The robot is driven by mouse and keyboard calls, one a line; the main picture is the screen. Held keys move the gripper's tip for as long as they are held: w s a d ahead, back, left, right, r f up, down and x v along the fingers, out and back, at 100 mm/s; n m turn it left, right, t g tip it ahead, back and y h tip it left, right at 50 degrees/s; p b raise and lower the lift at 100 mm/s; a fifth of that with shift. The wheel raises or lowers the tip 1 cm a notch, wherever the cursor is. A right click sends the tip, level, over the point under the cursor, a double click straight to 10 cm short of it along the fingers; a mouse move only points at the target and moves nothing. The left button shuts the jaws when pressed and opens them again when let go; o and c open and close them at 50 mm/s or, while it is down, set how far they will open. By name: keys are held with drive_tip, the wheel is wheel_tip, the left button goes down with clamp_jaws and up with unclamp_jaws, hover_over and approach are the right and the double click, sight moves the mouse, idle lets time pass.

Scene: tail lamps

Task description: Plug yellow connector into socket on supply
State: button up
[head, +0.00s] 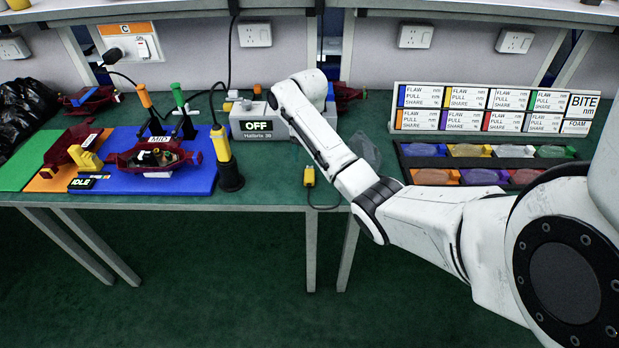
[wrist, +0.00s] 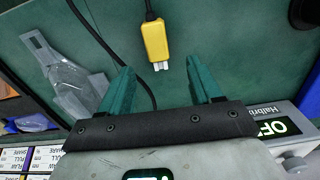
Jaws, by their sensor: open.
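The yellow connector (head: 309,176) lies on the green bench top near its front edge, its dark cable looping at the edge. In the wrist view the yellow connector (wrist: 155,40) has its metal prongs pointing toward my gripper (wrist: 161,74). My gripper is open and empty, its teal fingers either side of the prong end, apart from it. The grey supply (head: 280,131) stands at the back of the bench and its display reads OFF. Its edge shows at lower right in the wrist view (wrist: 292,112). My arm hides part of the supply and my gripper in the head view. I cannot make out the socket.
A blue mat (head: 200,184) with a dark red lamp housing (head: 135,160) is at left. A yellow and black tool (head: 222,150) stands beside it. A crumpled clear bag (wrist: 70,85) lies near my gripper. A black tray of coloured lenses (head: 405,160) is at right.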

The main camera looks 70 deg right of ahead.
sight(310, 171)
drive_tip(key=shift+s+f, duration=0.2)
drive_tip(key=shift+f, duration=2.65)
drive_tip(key=c, duration=1.1)
